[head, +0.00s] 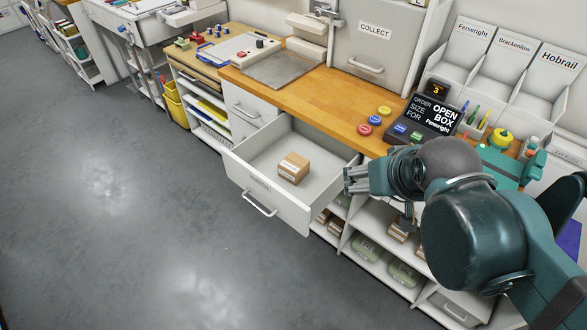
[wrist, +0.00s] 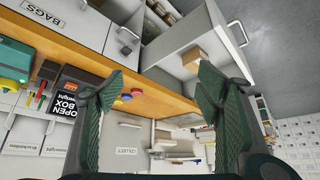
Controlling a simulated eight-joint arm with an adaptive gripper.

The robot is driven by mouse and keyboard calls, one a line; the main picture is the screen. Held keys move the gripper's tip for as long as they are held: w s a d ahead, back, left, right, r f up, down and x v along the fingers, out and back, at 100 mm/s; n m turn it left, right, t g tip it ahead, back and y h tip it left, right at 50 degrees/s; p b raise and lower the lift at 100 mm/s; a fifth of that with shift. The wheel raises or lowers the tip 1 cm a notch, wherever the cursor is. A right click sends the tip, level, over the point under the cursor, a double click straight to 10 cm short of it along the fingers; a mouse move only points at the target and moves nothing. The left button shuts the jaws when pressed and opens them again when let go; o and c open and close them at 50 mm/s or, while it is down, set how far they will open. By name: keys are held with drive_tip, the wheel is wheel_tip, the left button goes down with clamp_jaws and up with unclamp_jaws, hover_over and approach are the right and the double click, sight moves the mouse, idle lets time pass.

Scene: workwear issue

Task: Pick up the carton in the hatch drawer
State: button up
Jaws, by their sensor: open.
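The drawer is white with a metal bar handle and is pulled out under the wooden counter. My gripper (head: 349,181) is open and empty, just right of the drawer by the counter's front edge, apart from the carton. In the wrist view the carton (wrist: 195,57) shows in the drawer (wrist: 193,38) beyond my right finger. My gripper's two spread fingers (wrist: 154,92) have nothing between them.
The wooden counter (head: 320,95) runs behind the drawer. It carries red, yellow and blue buttons (head: 376,118) and a dark order display (head: 432,115). Shelves with packed goods (head: 375,255) stand below, right of the drawer. The grey floor (head: 120,220) in front is clear.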

drive_tip(key=shift+o, duration=0.5)
drive_tip(key=shift+w, duration=0.15)
drive_tip(key=m+g+h+p, duration=0.3)
drive_tip(key=m+g, duration=0.1)
drive_tip(key=m, duration=0.4)
hover_over(294, 162)
drive_tip(key=s+a, duration=0.1)
drive_tip(key=s, duration=0.2)
drive_tip(key=f, duration=1.8)
drive_tip(key=shift+w+a+f, duration=0.15)
drive_tip(key=shift+a+f, duration=0.05)
drive_tip(key=shift+f, duration=0.1)
drive_tip(key=shift+w+a+f, duration=0.2)
drive_tip(key=shift+a+f, duration=0.1)
drive_tip(key=shift+f, duration=0.3)
drive_tip(key=shift+b+x, duration=0.45)
drive_tip(key=shift+x, duration=0.85)
